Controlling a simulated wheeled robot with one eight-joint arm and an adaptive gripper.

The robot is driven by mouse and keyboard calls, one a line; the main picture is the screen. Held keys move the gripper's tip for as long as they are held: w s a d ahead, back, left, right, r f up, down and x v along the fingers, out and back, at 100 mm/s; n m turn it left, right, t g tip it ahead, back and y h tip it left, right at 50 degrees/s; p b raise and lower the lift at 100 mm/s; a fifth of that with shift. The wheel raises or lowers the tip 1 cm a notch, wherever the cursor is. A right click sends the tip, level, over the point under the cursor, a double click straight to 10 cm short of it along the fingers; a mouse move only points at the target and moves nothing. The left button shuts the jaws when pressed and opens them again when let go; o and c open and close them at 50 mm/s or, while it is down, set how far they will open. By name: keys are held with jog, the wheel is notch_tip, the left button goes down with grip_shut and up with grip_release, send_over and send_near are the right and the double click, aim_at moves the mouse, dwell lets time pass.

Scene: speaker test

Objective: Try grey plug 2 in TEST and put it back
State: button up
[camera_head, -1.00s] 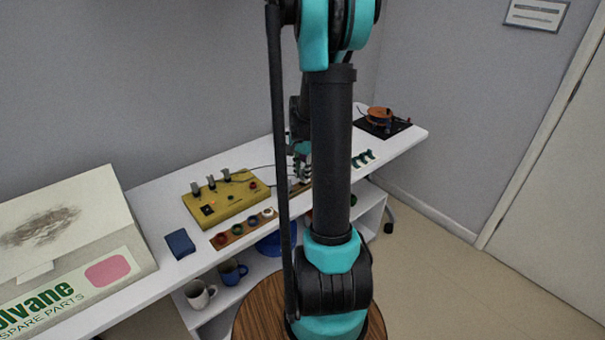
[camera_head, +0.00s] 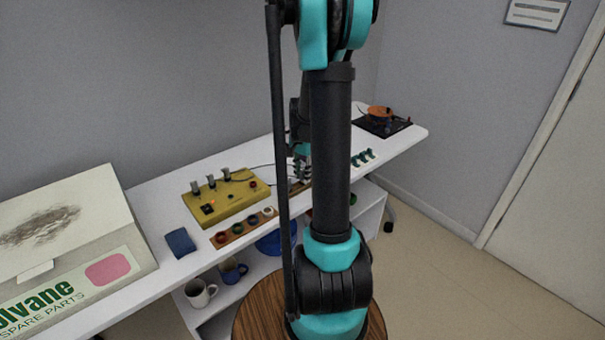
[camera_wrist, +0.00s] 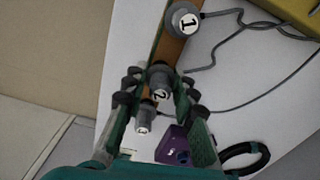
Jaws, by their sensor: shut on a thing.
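Grey plug 2 (camera_wrist: 157,76) is in the wrist view, its number 2 facing the camera. My gripper (camera_wrist: 159,90) is shut on it, with dark finger pads on both sides. Grey plug 1 (camera_wrist: 184,20) is above it, and grey plug 3 (camera_wrist: 145,118) is below it. The wooden rack (camera_wrist: 169,48) runs beneath this row; whether plug 2 still sits in it is unclear. In the head view my gripper (camera_head: 301,166) is low over the table, partly hidden by my arm. The yellow box (camera_head: 228,200) has several upright grey plugs on top; no TEST label is readable.
Grey cables (camera_wrist: 240,97) loop to the right of the plugs. A purple block (camera_wrist: 172,145) and a black ring (camera_wrist: 244,158) lie nearby. A wooden strip of coloured rings (camera_head: 226,240), a blue box (camera_head: 180,243) and a turntable (camera_head: 382,121) are on the white table.

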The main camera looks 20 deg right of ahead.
jog(key=shift+f, duration=0.45)
jog(key=o, duration=1.1)
jog(key=shift+r, duration=0.15)
jog(key=shift+r, duration=3.65)
